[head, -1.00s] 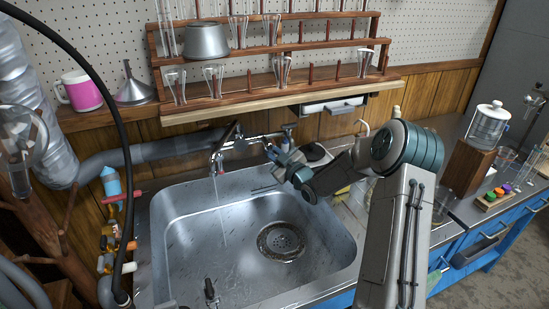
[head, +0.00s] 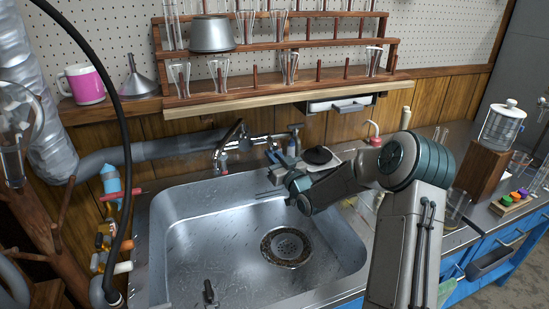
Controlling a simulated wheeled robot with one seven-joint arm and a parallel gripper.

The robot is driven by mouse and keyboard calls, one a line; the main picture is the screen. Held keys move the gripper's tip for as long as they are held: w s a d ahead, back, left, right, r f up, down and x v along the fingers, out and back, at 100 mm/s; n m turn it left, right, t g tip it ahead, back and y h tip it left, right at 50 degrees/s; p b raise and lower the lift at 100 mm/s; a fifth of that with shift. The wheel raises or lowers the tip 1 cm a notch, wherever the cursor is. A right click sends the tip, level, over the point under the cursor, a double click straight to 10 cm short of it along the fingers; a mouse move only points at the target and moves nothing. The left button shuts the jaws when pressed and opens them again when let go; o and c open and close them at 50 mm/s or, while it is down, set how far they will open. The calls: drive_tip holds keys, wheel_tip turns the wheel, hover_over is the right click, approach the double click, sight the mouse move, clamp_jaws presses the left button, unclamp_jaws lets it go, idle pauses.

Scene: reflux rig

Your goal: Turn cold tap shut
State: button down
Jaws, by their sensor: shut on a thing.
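The chrome faucet (head: 241,140) stands on the back wall above the steel sink (head: 215,235), its spout (head: 221,158) hanging over the basin. The cold tap (head: 295,133) is at the right end of the faucet, partly hidden behind my gripper. My gripper (head: 273,152) is at this right end, reaching in from the right with my arm over the sink's back right corner. It is shut on the cold tap; the grip itself is small and mostly hidden. No water stream shows under the spout.
A wooden rack (head: 280,85) with glassware and a metal pot (head: 212,34) hangs above the faucet. A pink mug (head: 84,84) and a funnel (head: 138,77) stand on the left ledge. A black hose (head: 122,150) arches at left.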

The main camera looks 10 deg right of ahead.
idle(0.3)
drive_tip(key=c, duration=1.5)
unclamp_jaws()
drive_tip(key=shift+o, duration=0.2)
drive_tip(key=shift+s, duration=0.1)
drive_tip(key=v, duration=1.3)
drive_tip(key=shift+s+d, duration=0.2)
drive_tip(key=shift+s, duration=0.1)
